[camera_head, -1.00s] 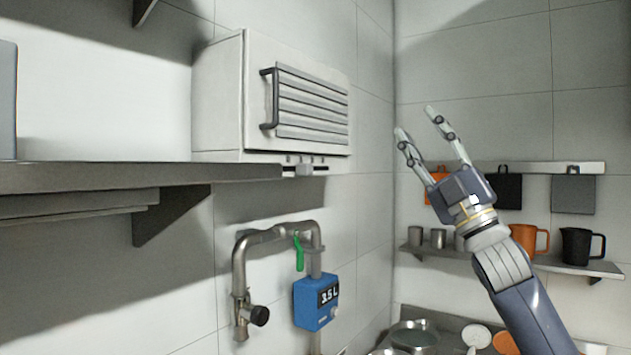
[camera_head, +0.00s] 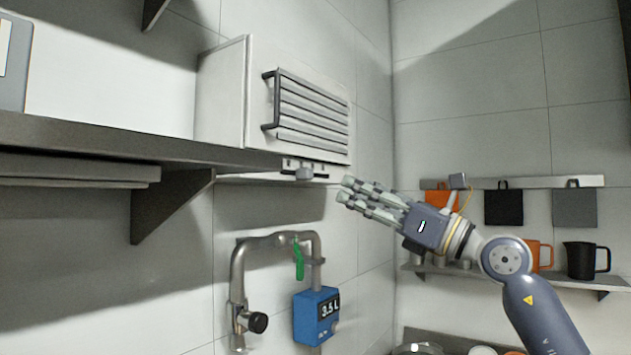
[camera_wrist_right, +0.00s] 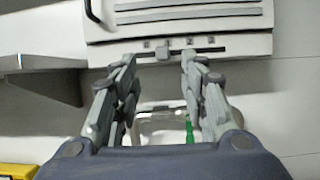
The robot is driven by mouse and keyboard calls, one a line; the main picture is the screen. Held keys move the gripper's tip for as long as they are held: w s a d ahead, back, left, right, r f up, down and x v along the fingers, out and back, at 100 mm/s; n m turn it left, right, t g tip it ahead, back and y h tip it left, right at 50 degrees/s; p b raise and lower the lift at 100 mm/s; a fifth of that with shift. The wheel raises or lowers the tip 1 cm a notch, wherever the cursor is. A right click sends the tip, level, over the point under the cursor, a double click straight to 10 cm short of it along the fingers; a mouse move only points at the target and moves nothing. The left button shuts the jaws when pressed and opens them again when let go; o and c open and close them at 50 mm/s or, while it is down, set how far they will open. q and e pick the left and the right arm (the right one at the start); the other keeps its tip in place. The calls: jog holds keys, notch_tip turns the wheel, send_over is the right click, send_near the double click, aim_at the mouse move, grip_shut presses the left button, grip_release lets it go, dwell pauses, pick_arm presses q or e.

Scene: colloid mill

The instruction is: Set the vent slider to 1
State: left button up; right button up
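The white wall vent (camera_head: 222,95) has horizontal slats and a side handle. Along its lower edge runs the vent slider, whose grey knob (camera_head: 304,174) sticks out below a row of small marks. In the right wrist view the slider knob (camera_wrist_right: 162,52) sits left of the middle of its dark slot; the marks are too small to read. My right gripper (camera_head: 345,190) is just to the right of the knob and slightly below it in the head view, apart from it. In the wrist view the fingers (camera_wrist_right: 158,60) are open, with the knob visible between and beyond their tips.
A grey shelf (camera_head: 100,135) juts out left of and below the vent. Below are a metal pipe (camera_head: 237,270) with a green lever (camera_head: 298,260) and a blue meter (camera_head: 306,318). Cups and a black jug (camera_head: 579,260) stand on the right shelf.

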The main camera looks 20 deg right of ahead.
aim_at(311, 172)
jog(key=p+x, duration=0.4)
jog(key=x, duration=0.5)
jog(key=shift+w+a+r+p, duration=0.1)
jog(key=shift+w+r+p, duration=0.05)
jog(key=shift+w+p, duration=0.25)
jog(key=shift+w+a+r, duration=0.1)
jog(key=shift+w+a, duration=0.25)
jog(key=shift+w, duration=0.1)
grip_shut()
jog(key=shift+d, duration=0.1)
